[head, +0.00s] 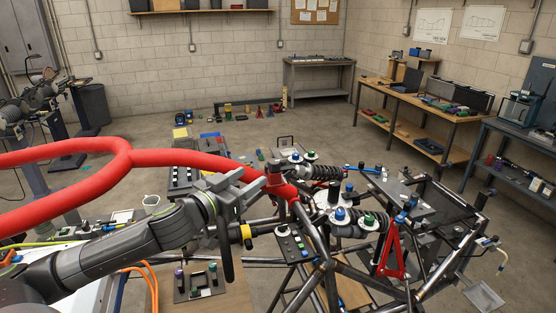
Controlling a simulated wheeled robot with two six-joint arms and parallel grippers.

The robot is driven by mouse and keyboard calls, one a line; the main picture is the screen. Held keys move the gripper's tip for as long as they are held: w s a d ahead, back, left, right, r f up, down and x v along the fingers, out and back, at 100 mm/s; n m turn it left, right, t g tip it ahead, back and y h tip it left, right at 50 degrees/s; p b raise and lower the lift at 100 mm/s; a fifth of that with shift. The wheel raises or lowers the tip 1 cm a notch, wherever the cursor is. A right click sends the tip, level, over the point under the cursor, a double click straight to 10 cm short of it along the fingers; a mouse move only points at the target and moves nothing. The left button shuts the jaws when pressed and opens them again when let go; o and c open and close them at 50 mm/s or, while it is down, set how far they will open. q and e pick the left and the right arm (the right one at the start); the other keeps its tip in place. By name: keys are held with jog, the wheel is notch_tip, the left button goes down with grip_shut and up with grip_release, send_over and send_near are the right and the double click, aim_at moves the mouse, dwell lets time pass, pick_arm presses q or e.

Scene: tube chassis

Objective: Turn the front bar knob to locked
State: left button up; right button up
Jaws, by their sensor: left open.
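The tube chassis (330,279) stands right of centre, with a thick red bar (70,160) curving in from the left. I cannot tell for sure which part is the front bar knob. A red, upright knob-like piece (274,166) sits near the red bar's right end. My left gripper (256,193) reaches in from the left and is open, with its fingers pointing toward that red piece. Whether they touch it is not clear. A yellow-collared black part (246,234) shows just below the gripper. The knob's lock marking is too small to read. My right gripper is not in view.
A small panel with coloured buttons (291,245) and dark spring dampers (318,171) crowd the chassis near the gripper. A red triangular bracket (392,252) stands to the right. A wooden workbench (413,130) lines the right wall.

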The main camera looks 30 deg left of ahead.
aim_at(278, 160)
pick_arm(q)
jog(key=w, duration=0.4)
jog(key=shift+d, duration=0.2)
jog(key=w, duration=0.8)
jog(key=shift+d, duration=0.35)
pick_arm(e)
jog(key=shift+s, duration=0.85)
pick_arm(q)
jog(key=c, duration=1)
jog(key=shift+o, duration=0.2)
